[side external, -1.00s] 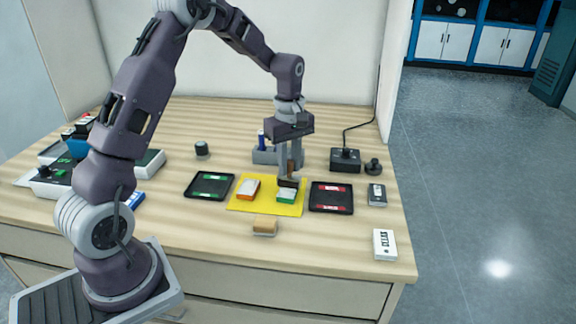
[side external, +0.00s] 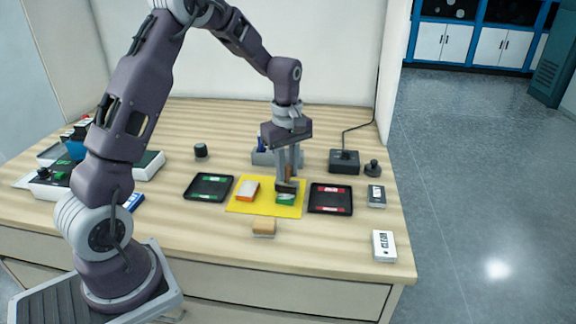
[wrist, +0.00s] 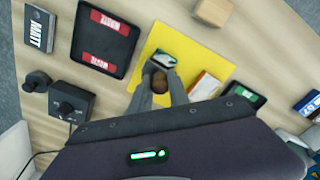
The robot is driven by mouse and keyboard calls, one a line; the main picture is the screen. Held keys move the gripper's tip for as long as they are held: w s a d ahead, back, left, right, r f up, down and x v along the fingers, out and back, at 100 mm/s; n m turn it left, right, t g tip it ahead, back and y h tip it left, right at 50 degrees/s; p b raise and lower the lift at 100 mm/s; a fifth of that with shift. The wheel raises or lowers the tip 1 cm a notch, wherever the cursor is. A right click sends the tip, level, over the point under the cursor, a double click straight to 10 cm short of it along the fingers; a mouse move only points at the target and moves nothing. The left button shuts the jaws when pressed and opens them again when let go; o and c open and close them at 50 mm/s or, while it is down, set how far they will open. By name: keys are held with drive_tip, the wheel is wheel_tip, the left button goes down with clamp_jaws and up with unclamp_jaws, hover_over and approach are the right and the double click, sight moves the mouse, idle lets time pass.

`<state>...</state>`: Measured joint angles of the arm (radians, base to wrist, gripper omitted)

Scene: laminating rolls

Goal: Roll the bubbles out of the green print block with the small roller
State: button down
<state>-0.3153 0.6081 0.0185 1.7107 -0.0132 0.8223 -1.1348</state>
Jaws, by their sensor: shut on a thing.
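The green print block (side external: 285,199) lies on the yellow mat (side external: 240,208), with a pale top and green sides. My gripper (side external: 288,174) is shut on the small roller (side external: 286,187), which has a brown handle and a dark roller head. The roller head is over the block and hides part of its top; contact looks likely but is not clear. In the wrist view the roller's brown handle end (wrist: 160,81) sits between my fingers, with the block (wrist: 163,58) partly hidden behind it. Any bubbles are too small to tell.
An orange-sided block (side external: 248,190) lies on the mat's left. A black tray with green labels (side external: 186,192) is left of the mat, one with red labels (side external: 331,199) close on the right. A tan block (side external: 264,228) is in front. A grey holder (side external: 263,158) stands behind.

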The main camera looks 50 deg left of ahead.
drive_tip(key=shift+s+d, duration=0.55)
drive_tip(key=shift+s, duration=0.1)
drive_tip(key=shift+w+a+f, duration=0.1)
drive_tip(key=shift+w+a, duration=0.5)
drive_tip(key=shift+w, duration=0.1)
drive_tip(key=shift+w+a, duration=0.8)
drive_tip(key=shift+w, duration=0.2)
drive_tip(key=shift+s+d, duration=0.7)
drive_tip(key=shift+s, duration=0.15)
drive_tip(key=shift+s+d, duration=0.65)
drive_tip(key=shift+s, duration=0.2)
drive_tip(key=shift+w+a, duration=0.7)
drive_tip(key=shift+w, duration=0.15)
drive_tip(key=shift+w+a, duration=0.65)
drive_tip(key=shift+w, duration=0.2)
wheel_tip(320, 180, up, 6)
